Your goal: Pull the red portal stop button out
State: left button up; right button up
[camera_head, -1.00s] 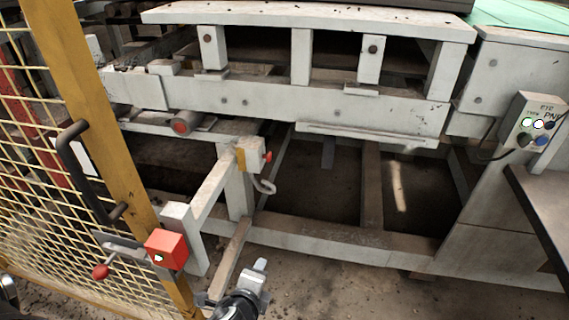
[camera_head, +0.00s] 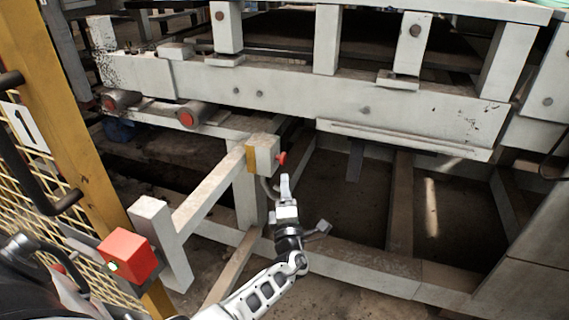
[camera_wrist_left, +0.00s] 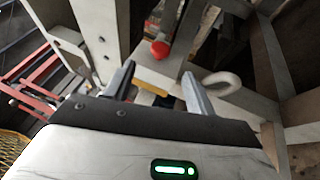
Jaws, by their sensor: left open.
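The red stop button (camera_head: 282,158) sticks out from the right side of a small pale box with a yellow edge (camera_head: 262,155), on a white post of the frame. My left gripper (camera_head: 285,188) is just below and in front of the button, with its fingers pointing up at it. In the left wrist view, the button (camera_wrist_left: 160,49) is beyond the gap between the open fingers (camera_wrist_left: 158,78). The fingers are apart from it, and nothing is between them. My right gripper is not in view.
A curved grey hook or cable (camera_wrist_left: 222,82) hangs beside the box. A larger red box (camera_head: 127,256) sits on the yellow gate post (camera_head: 75,130) at the left. White machine beams (camera_head: 300,95) run above. The space right of the button is mostly clear.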

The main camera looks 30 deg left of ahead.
aim_at(284, 162)
pick_arm(q)
jog(key=b+x, duration=0.2)
jog(key=x, duration=0.3)
jog(key=b+x, duration=0.2)
jog(key=x, duration=0.3)
jog(key=shift+f+b, duration=0.25)
jog(key=shift+b, duration=0.05)
jog(key=shift+w+a+r, duration=0.3)
jog(key=shift+w, duration=0.2)
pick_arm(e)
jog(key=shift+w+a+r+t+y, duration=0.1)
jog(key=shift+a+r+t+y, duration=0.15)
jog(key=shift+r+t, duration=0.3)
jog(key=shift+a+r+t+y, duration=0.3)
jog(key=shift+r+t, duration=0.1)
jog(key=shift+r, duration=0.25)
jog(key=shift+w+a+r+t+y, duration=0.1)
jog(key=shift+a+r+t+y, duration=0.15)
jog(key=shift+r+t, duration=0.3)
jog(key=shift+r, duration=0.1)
